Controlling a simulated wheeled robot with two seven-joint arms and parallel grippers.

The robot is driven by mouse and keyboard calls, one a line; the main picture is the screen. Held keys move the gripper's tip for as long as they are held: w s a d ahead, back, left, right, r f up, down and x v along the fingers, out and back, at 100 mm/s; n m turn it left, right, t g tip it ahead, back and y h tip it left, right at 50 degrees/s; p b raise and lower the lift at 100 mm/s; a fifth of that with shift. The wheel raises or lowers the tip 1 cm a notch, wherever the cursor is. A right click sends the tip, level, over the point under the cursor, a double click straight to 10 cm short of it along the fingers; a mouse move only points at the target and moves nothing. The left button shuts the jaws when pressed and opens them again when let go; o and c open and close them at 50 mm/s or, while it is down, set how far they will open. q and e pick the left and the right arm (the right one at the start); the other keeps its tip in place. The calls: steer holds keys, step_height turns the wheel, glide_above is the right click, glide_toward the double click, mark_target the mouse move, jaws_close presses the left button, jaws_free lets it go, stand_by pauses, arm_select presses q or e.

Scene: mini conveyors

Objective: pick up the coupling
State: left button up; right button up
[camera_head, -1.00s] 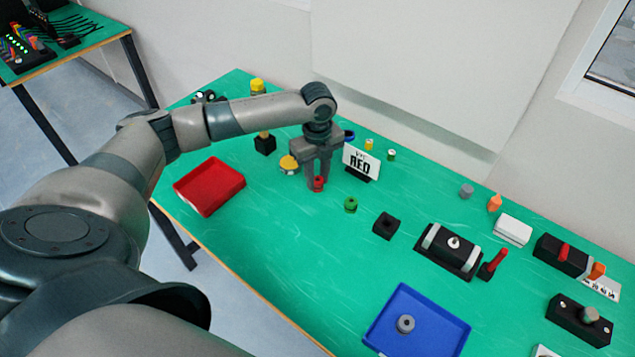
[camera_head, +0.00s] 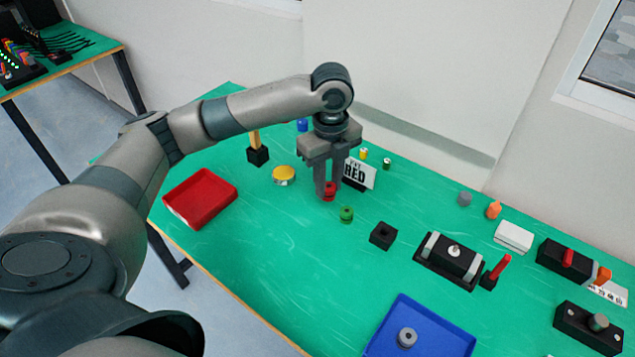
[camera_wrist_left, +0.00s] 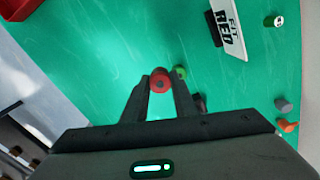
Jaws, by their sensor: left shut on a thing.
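The red coupling (camera_head: 329,191) is held between the fingertips of my left gripper (camera_head: 328,188), and it appears raised above the green table. In the left wrist view the red coupling (camera_wrist_left: 160,82) sits between the two fingers (camera_wrist_left: 160,86), with its round end and dark centre facing the camera. A similar green coupling (camera_head: 346,214) stands on the table just beside it and is partly hidden behind the red one in the wrist view (camera_wrist_left: 181,71). A sign reading "FIT RED" (camera_head: 361,173) stands behind the gripper. My right gripper is out of view.
A red tray (camera_head: 201,199) is at the left and a blue tray (camera_head: 447,334), holding a grey ring (camera_head: 407,338), at the front. A black block (camera_head: 383,236) and a black fixture (camera_head: 449,259) stand to the right. A yellow button (camera_head: 284,175) is left of the gripper. The front-middle table is clear.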

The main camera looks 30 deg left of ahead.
arm_select(q)
steer(key=shift+s+d+r+b, duration=0.1)
steer(key=shift+s+d+r, duration=0.25)
steer(key=shift+d, duration=0.2)
steer(key=shift+s+d+r+b, duration=0.1)
steer(key=shift+s+d+r, duration=0.1)
steer(key=shift+d+r, duration=0.25)
steer(key=shift+s+d+r+b, duration=0.1)
steer(key=shift+s+d+r, duration=0.2)
steer(key=shift+d, duration=0.3)
